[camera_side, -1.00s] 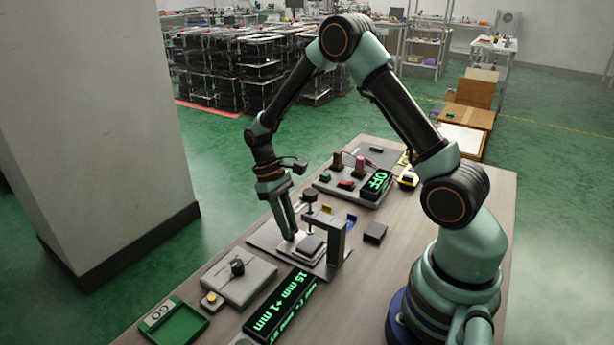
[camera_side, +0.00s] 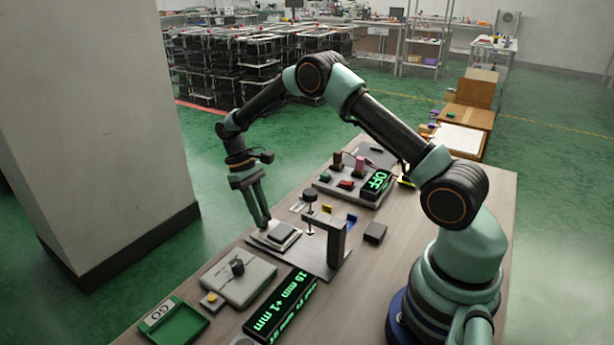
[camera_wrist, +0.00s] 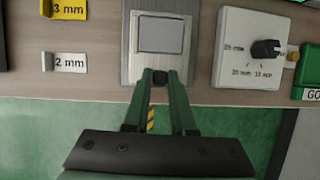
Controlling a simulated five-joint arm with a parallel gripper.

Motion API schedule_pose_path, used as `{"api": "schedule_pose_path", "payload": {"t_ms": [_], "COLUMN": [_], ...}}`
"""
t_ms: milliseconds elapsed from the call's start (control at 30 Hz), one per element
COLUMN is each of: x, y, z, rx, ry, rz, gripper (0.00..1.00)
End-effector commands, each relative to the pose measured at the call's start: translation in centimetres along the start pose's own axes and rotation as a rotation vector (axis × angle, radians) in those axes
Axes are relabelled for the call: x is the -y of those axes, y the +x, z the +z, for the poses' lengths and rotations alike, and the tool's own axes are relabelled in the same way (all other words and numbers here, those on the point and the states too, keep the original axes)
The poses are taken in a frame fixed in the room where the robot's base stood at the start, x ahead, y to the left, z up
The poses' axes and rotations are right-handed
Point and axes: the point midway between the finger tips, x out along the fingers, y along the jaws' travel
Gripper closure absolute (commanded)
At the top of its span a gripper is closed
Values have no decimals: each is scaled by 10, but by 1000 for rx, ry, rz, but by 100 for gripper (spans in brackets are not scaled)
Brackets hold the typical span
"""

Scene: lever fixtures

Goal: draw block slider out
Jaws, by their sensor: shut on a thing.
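The block slider (camera_side: 262,243) is a pale plate with a grey square block (camera_side: 282,232) on it. It sticks out to the left of the fixture base, clear of the dark arch (camera_side: 335,228) with its round-topped plunger (camera_side: 310,197). My gripper (camera_side: 267,226) is at the slider's outer end, its fingers angled down. In the wrist view the slider (camera_wrist: 131,50) and its block (camera_wrist: 161,35) lie ahead of the fingers. My gripper is shut on the small black knob (camera_wrist: 160,77) at the slider's near edge.
A dial box (camera_side: 225,283), a green GO tray (camera_side: 185,326) and a lit display reading 15 mm +1 mm (camera_side: 282,305) stand nearer the camera. A switch panel with an OFF display (camera_side: 376,182) is behind. A small dark block (camera_side: 375,232) lies right of the arch. The table edge is close under my gripper.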

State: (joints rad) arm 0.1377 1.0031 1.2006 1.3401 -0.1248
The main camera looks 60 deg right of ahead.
Motion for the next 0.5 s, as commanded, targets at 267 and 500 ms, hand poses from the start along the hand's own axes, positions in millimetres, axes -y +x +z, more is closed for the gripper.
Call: {"api": "schedule_pose_path", "payload": {"t_ms": [267, 500], "x": [3, 2], "y": [-4, -3], "z": [-6, -5], "rx": [-23, -19], "ry": [-8, -5], "rz": [6, 5], "gripper": [100, 48]}}
